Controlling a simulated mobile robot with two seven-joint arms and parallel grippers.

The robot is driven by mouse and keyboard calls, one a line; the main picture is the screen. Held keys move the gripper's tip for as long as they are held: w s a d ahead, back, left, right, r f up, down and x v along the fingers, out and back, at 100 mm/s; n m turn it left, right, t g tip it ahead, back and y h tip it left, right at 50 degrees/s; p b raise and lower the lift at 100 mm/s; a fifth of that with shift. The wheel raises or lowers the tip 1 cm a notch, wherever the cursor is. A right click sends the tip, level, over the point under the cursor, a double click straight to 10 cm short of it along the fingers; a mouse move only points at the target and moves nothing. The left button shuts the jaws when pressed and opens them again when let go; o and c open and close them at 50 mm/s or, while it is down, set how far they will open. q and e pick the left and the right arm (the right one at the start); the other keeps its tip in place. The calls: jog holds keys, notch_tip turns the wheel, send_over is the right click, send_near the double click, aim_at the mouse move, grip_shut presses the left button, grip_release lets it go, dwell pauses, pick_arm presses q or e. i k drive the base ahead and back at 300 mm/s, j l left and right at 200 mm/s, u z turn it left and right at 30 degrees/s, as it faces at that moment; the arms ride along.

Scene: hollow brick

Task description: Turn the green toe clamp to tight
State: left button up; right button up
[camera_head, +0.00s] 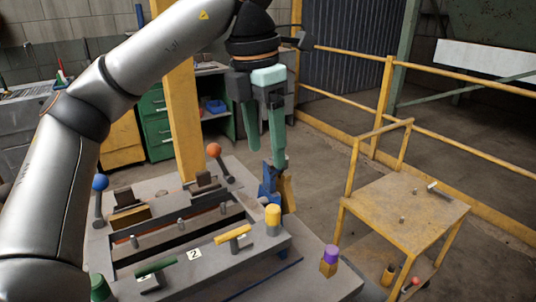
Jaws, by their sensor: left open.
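A flat green bar (155,267) lies on a grey block at the near left of the grey fixture (330,283). A green-capped post (100,287) stands at the fixture's near left corner, cut by the lower edge of the view. I cannot tell from this view how tight the green clamp is. My left gripper (265,152) is open and empty, fingers pointing down, above the far right side of the fixture. It is well apart from both green parts. My right gripper is not in view.
A yellow bar (233,234), a yellow-capped post (272,217) and a purple-topped post (329,260) stand on the fixture. Levers with blue (100,182) and orange (213,150) balls rise behind. A yellow stand (440,212) is at right, near yellow railings (384,90).

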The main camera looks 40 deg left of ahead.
aim_at(156, 267)
jog(key=k, duration=1)
